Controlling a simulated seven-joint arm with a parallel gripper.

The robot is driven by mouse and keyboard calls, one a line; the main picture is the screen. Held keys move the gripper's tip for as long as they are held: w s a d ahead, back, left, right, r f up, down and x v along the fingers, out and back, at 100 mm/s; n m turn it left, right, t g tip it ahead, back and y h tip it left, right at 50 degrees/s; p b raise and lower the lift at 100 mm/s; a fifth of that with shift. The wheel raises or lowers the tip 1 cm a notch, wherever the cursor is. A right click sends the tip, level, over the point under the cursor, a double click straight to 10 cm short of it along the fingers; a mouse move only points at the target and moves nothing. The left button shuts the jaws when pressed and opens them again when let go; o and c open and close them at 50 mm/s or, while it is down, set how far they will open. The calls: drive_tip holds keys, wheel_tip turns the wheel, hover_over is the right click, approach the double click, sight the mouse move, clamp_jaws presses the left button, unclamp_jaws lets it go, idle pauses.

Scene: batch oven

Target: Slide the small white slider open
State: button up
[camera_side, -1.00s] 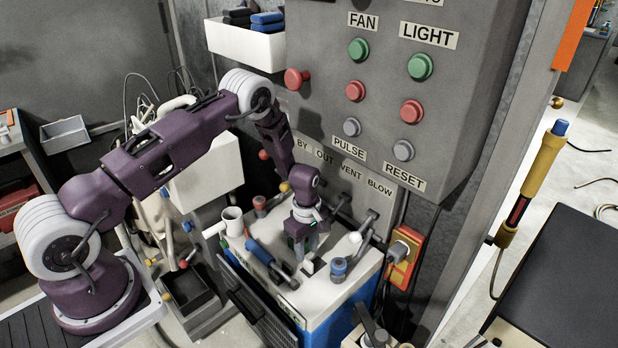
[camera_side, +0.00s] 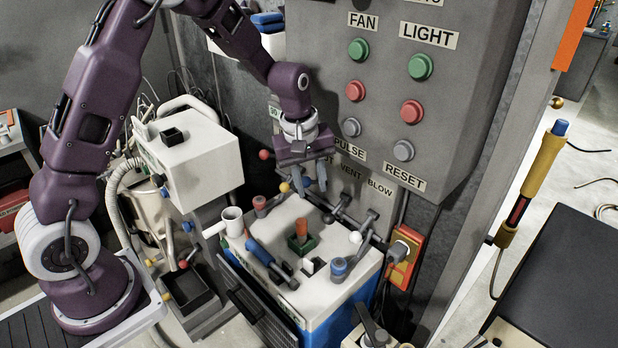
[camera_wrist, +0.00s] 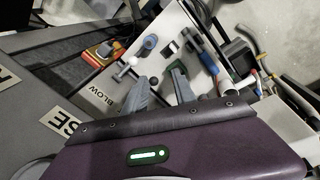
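A small white knob (camera_side: 355,237), which looks like the white slider's handle, sits on a rod at the back right of the white machine top (camera_side: 325,290). In the wrist view a white knob (camera_wrist: 132,61) shows left of my fingers. How far the slider stands open I cannot tell. My gripper (camera_side: 309,186) is above the back of the machine top, apart from the knob and up and left of it in the side view. Its two fingers are spread with nothing between them; the gap also shows in the wrist view (camera_wrist: 160,82).
An orange peg (camera_side: 302,226) stands in a green socket (camera_side: 302,245). The grey button panel (camera_side: 400,90) rises close behind my gripper.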

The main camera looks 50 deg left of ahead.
drive_tip(key=shift+s+d+r, duration=0.1)
drive_tip(key=shift+s+r, duration=0.1)
drive_tip(key=shift+r, duration=0.25)
drive_tip(key=shift+s+r, duration=0.15)
drive_tip(key=shift+r, duration=0.3)
drive_tip(key=o, duration=0.3)
drive_tip(key=shift+w+f+m, duration=0.1)
drive_tip(key=shift+f+m, duration=0.15)
drive_tip(key=shift+m, duration=0.05)
drive_tip(key=shift+o, duration=0.9)
drive_tip(key=w+a+f+m+g, duration=0.1)
drive_tip(key=f+m, duration=0.5)
drive_tip(key=f, duration=0.9)
drive_tip(key=shift+w+a+f+m, duration=0.15)
drive_tip(key=shift+w+a+m, duration=0.35)
drive_tip(key=shift+w, duration=0.65)
drive_tip(key=m+g, duration=0.1)
drive_tip(key=m, duration=0.3)
hover_over(309, 261)
wheel_tip(309, 261, down, 10)
drive_tip(key=shift+a+f, duration=0.1)
drive_tip(key=shift+f, duration=0.05)
wheel_tip(309, 261, down, 7)
drive_tip(key=shift+r, duration=0.1)
clamp_jaws()
